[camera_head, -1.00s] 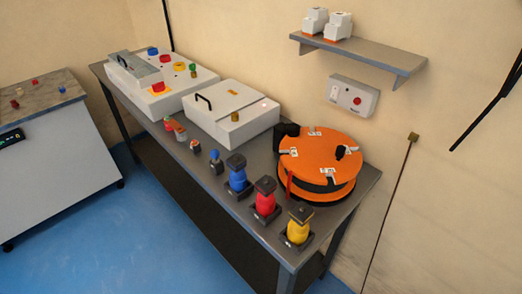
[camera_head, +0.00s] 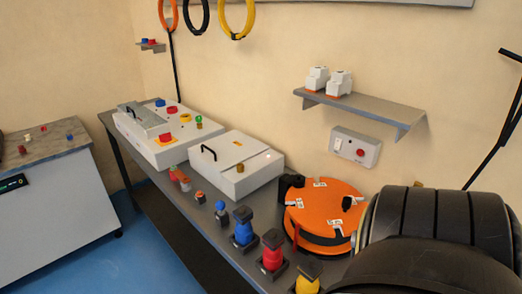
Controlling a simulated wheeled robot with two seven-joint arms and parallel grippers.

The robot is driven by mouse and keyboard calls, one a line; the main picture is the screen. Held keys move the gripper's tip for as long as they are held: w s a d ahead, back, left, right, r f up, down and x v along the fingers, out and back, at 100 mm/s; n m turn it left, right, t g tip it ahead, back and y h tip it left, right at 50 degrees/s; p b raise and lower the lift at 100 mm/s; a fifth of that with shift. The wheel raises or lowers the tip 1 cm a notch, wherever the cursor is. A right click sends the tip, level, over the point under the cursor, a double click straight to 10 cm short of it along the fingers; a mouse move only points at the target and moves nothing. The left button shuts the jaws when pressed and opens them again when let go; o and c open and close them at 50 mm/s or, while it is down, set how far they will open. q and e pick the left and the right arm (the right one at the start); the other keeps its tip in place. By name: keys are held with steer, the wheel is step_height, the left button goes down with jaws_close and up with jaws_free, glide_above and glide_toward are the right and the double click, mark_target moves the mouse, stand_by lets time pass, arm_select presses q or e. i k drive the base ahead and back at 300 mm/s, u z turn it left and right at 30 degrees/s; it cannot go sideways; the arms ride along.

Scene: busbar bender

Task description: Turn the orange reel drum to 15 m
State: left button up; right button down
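The orange reel drum (camera_head: 325,206) lies flat on the grey workbench, right of the middle in the head view. Its top carries several small white labels and a black knob (camera_head: 348,203) near its right side. A black block (camera_head: 290,186) sits at its back left edge, and a red upright piece stands at its left front. The label writing is too small to read. A large dark ribbed shape, likely my own arm, fills the lower right and covers the drum's right front edge. Neither gripper's fingers show.
Blue (camera_head: 243,228), red (camera_head: 272,252) and yellow (camera_head: 307,279) connectors stand along the bench front. White boxes (camera_head: 236,165) stand left of the drum. A shelf (camera_head: 362,107) and a switch box (camera_head: 355,147) are on the wall behind. Cable coils hang at the top.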

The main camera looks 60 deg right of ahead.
mark_target(328, 211)
steer(key=i, duration=1.65)
steer(key=z, duration=3.25)
